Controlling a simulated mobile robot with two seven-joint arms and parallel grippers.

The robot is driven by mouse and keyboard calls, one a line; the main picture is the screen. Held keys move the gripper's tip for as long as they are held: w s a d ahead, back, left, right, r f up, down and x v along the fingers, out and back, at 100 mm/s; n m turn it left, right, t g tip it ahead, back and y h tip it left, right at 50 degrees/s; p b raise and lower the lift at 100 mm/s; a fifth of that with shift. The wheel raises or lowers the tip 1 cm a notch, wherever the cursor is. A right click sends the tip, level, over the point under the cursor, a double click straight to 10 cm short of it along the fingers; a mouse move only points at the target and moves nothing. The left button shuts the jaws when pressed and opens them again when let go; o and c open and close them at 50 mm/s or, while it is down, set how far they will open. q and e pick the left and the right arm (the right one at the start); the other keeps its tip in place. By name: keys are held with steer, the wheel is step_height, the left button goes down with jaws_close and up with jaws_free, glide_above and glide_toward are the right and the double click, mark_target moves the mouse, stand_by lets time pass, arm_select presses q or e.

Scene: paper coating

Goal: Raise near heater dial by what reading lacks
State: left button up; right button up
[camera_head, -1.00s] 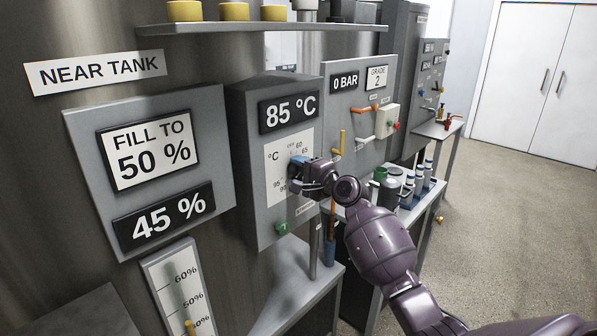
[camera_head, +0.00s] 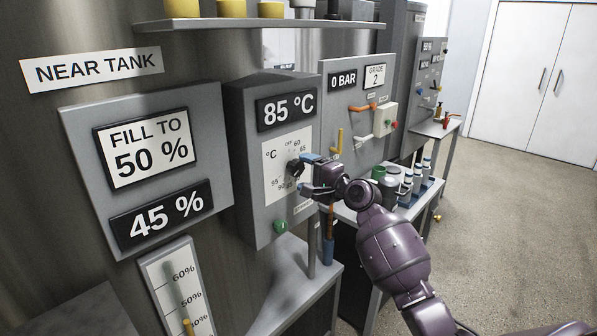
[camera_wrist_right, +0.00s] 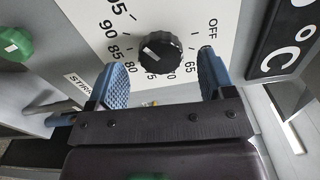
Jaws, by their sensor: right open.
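The near heater box shows a reading of 85 °C (camera_head: 287,110) above a white dial plate. Its black dial (camera_head: 295,168) also shows in the wrist view (camera_wrist_right: 160,52), where a white mark lies on its left half. The exact number it points at I cannot tell. My right gripper (camera_head: 309,174) is open, its blue fingers just off the dial and apart from it. In the wrist view the fingers (camera_wrist_right: 163,75) stand to either side of the dial with nothing between them. My left gripper is out of view.
The near tank's signs read FILL TO 50 % (camera_head: 149,151) and 45 % (camera_head: 160,215). A green button (camera_head: 280,226) sits low on the heater box. A panel with 0 BAR (camera_head: 343,79), GRADE 2 and levers stands to the right. Bottles (camera_head: 391,184) stand on the bench beyond my wrist.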

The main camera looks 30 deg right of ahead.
steer(key=v, duration=0.7)
steer(key=shift+b, duration=0.4)
steer(key=shift+s, duration=0.1)
